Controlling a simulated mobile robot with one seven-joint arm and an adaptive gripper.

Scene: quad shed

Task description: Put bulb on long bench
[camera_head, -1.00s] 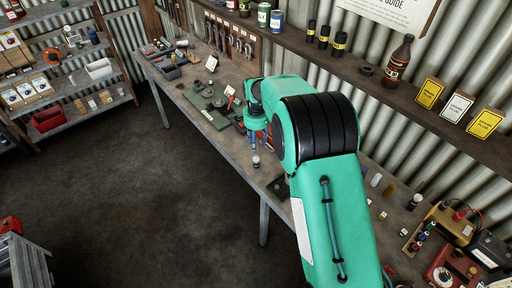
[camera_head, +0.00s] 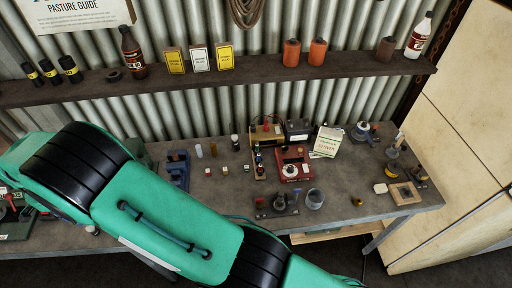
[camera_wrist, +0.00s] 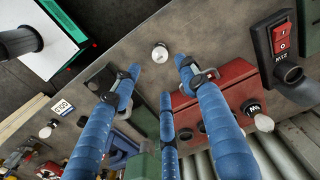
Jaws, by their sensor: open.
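In the wrist view, my gripper (camera_wrist: 160,76) has its blue fingers spread apart with nothing between them. A small pale round knob, which looks like a bulb (camera_wrist: 159,53), is on the grey bench top (camera_wrist: 215,42) just beyond the fingertips. I cannot tell its height from the fingers. Similar pale round tops show by a label card (camera_wrist: 63,106) at left and by a red box (camera_wrist: 240,88) at right. In the head view, the long bench (camera_head: 340,195) runs along the corrugated wall. My arm covers its left part, and my fingers cannot be made out there.
A shelf (camera_head: 270,79) with bottles and boxes runs above the bench. Red and yellow devices (camera_head: 291,163), an open booklet (camera_head: 327,142) and small parts crowd the bench's back and middle. Patches near its right front are clear. A pale cabinet (camera_head: 465,150) stands at right.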

